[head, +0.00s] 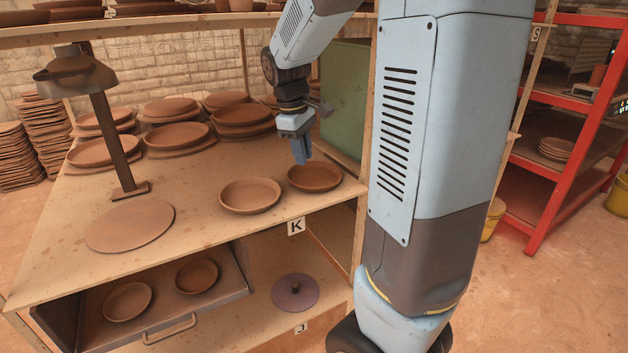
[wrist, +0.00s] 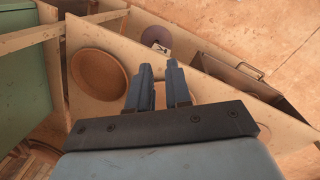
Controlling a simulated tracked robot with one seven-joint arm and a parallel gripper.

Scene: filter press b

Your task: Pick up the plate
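Two shallow brown plates lie side by side near the front edge of the shelf. The lighter plate (head: 250,196) is on the left and the darker plate (head: 315,177) on the right, behind label K. My gripper (head: 302,160) points down just above the darker plate's left far side in the head view. In the wrist view my gripper (wrist: 160,68) shows two parted fingers with nothing between them. There the darker plate (wrist: 98,74) lies left of the fingers, and a second plate is mostly hidden behind them. Contact with a plate cannot be told.
Plate stacks (head: 180,137) fill the shelf's back. A lamp (head: 105,120) and a flat round disc (head: 130,225) are at left. Below are a metal tray (head: 165,330) with two small plates and a purple lid (head: 295,292). A green cabinet (head: 345,100) stands behind.

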